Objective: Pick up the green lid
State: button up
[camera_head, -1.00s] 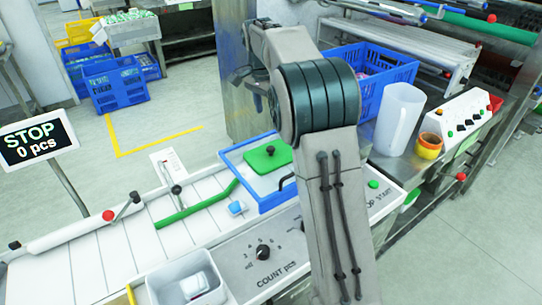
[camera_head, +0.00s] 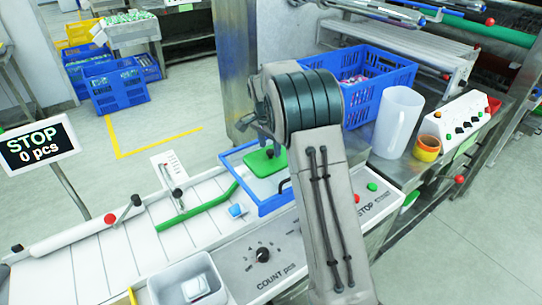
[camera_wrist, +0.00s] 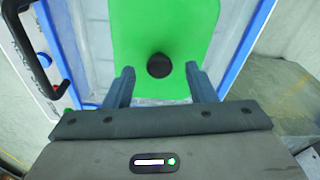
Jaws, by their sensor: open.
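The green lid (camera_head: 262,165) lies flat in the blue-rimmed tray (camera_head: 243,191) on the white machine; my arm partly hides it in the head view. In the wrist view the green lid (camera_wrist: 180,25) has a round black knob (camera_wrist: 159,65). My gripper (camera_wrist: 160,78) is open, its two fingers spread either side of the knob in the picture and nothing between them touching it visibly. I cannot tell the height of the fingertips above the lid. In the head view my gripper is hidden or too small to make out behind my arm.
A green bar (camera_head: 198,208) and a small blue-white piece (camera_head: 237,210) lie on the belt to the left. A blue crate (camera_head: 365,80) and white pitcher (camera_head: 398,122) stand at the right behind my arm.

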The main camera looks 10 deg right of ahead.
jog(key=shift+d+f, duration=0.1)
jog(key=shift+f, duration=0.65)
jog(key=c, duration=1)
jog(key=shift+c, duration=0.3)
jog(key=shift+w+r, duration=0.1)
jog(key=shift+r, duration=0.1)
